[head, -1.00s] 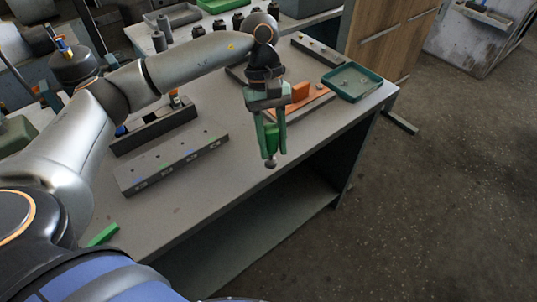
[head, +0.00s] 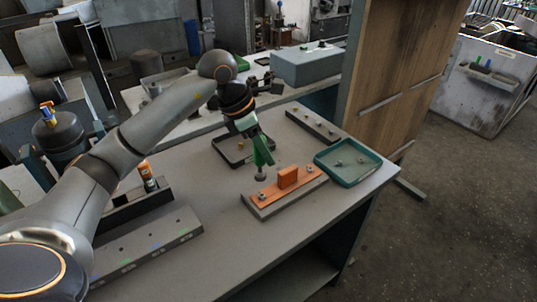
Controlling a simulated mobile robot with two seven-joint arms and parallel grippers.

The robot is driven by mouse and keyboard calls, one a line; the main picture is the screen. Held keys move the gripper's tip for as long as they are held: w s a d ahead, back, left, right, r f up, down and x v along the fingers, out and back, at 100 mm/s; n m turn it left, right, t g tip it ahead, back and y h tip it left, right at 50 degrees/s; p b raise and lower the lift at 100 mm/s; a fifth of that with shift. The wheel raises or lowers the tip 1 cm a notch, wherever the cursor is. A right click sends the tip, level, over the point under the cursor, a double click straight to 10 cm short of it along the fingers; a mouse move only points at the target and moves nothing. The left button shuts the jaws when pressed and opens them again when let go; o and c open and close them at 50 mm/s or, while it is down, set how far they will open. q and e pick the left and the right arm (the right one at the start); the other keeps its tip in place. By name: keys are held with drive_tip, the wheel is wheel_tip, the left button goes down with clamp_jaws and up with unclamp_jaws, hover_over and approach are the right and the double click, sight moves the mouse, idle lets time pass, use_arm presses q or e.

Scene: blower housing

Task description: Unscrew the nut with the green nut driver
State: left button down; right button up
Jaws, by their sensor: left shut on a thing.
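My left gripper (head: 262,152) is shut on the green nut driver (head: 260,177) and holds it tip down, slightly tilted. The driver's dark round end hangs near the far left side of the orange blower housing part (head: 289,178); I cannot tell whether it touches anything. The orange part has a flat plate with a raised block and lies on a grey base. A small metal nut or stud (head: 262,197) shows at its near left end, and another (head: 310,169) at its far right end. The fingers hide most of the driver's handle. My right gripper is out of view.
A teal tray (head: 348,181) with small metal pieces stands right of the housing. A black tray (head: 218,151) lies behind the gripper, and a dark bar with studs (head: 313,127) farther back. A grey rack (head: 150,244) and a black holder (head: 123,213) are at the left.

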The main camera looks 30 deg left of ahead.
use_arm(q)
drive_tip(key=shift+w, duration=0.3)
drive_tip(key=shift+s+f+b, duration=0.1)
drive_tip(key=shift+f+b, duration=0.35)
drive_tip(key=shift+f, duration=0.3)
drive_tip(key=shift+f+b, duration=1.85)
drive_tip(key=shift+f, duration=0.25)
drive_tip(key=shift+f+b, duration=0.3)
drive_tip(key=shift+f, duration=0.05)
drive_tip(key=shift+r, duration=0.1)
